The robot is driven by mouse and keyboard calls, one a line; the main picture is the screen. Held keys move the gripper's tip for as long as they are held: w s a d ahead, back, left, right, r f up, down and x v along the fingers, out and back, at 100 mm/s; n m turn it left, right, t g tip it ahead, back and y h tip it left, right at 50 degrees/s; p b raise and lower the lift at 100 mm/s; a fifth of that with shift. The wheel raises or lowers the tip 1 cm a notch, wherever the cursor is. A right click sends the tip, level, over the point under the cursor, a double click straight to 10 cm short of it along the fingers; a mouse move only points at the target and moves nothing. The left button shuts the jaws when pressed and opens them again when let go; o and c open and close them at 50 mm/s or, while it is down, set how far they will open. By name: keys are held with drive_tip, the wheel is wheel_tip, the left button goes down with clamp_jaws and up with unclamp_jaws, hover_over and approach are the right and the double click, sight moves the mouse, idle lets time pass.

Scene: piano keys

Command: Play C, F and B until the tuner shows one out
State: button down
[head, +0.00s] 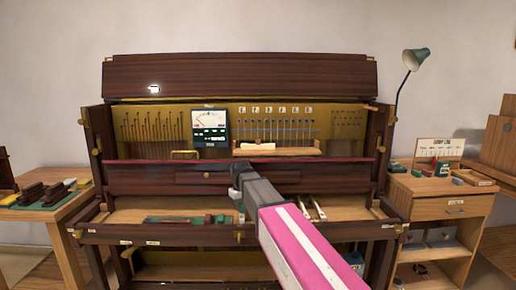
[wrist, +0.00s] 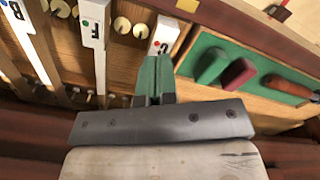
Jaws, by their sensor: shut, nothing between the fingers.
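The tuner (head: 210,127) stands inside the open piano, with a pale dial above a dark panel; its reading is too small to tell. In the wrist view the white keys carry letters: the B key (wrist: 30,45) at the left, the F key (wrist: 96,45) in the middle and the C key (wrist: 163,38) to the right. My gripper (wrist: 152,82) is shut and empty, its green fingertips just below the C key's lettered end in the picture. I cannot tell whether they touch it. In the head view my gripper (head: 241,212) is over the keybed, and my arm hides part of the keys.
A green tray (wrist: 225,52) with green and red blocks and a brown-handled tool lies beside the keys. A red-edged wooden rail (head: 150,165) crosses above the keybed. Side tables stand left (head: 45,211) and right (head: 440,186), with a lamp (head: 415,58) behind the right one.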

drive_tip(key=shift+f, duration=1.3)
wheel_tip(320, 180, up, 10)
idle(1.9)
